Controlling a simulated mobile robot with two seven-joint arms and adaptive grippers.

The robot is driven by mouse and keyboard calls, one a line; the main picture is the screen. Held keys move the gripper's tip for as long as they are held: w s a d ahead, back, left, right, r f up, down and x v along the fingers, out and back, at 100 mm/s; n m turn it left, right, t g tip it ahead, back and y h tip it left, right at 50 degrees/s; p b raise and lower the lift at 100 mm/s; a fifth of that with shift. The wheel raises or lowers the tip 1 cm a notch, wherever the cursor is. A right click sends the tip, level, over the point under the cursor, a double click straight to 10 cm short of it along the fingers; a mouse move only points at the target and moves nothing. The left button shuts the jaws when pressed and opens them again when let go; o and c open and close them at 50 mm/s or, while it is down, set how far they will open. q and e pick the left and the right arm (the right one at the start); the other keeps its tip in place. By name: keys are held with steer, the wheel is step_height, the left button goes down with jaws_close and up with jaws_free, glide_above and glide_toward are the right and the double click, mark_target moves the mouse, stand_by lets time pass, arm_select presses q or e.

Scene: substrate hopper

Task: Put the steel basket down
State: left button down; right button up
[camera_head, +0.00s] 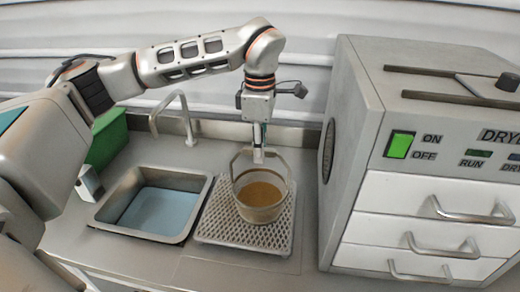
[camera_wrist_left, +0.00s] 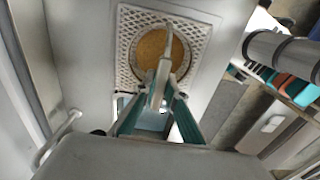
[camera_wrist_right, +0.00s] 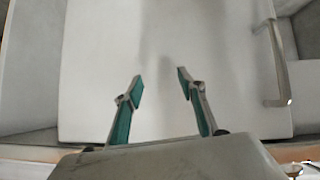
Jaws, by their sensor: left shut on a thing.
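The steel basket (camera_head: 262,208) has a raised loop handle and brown, grainy contents. In the head view it is upright over the perforated draining plate (camera_head: 243,235), right of the sink; I cannot tell whether its base touches the plate. My left gripper (camera_head: 259,158) points down from above, shut on the top of the handle. The left wrist view looks down on the handle (camera_wrist_left: 163,70) between the fingers, with the basket's round brown contents (camera_wrist_left: 152,48) beyond. My right gripper (camera_wrist_right: 157,82) is open and empty in front of a pale panel, and is out of the head view.
A sink (camera_head: 158,205) with blue water and a tap (camera_head: 178,112) lies to the left. A green box (camera_head: 107,138) stands behind it. A large dryer (camera_head: 400,150) with drawers stands close on the right. Some counter in front of the plate is bare.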

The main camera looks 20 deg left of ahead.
arm_select(q)
steer(key=c, duration=2.5)
jaws_free()
steer(key=shift+f, duration=0.15)
steer(key=o, duration=0.4)
step_height(320, 180, up, 12)
steer(key=shift+r+b, duration=0.15)
steer(key=shift+b, duration=0.2)
steer(key=shift+s, duration=0.1)
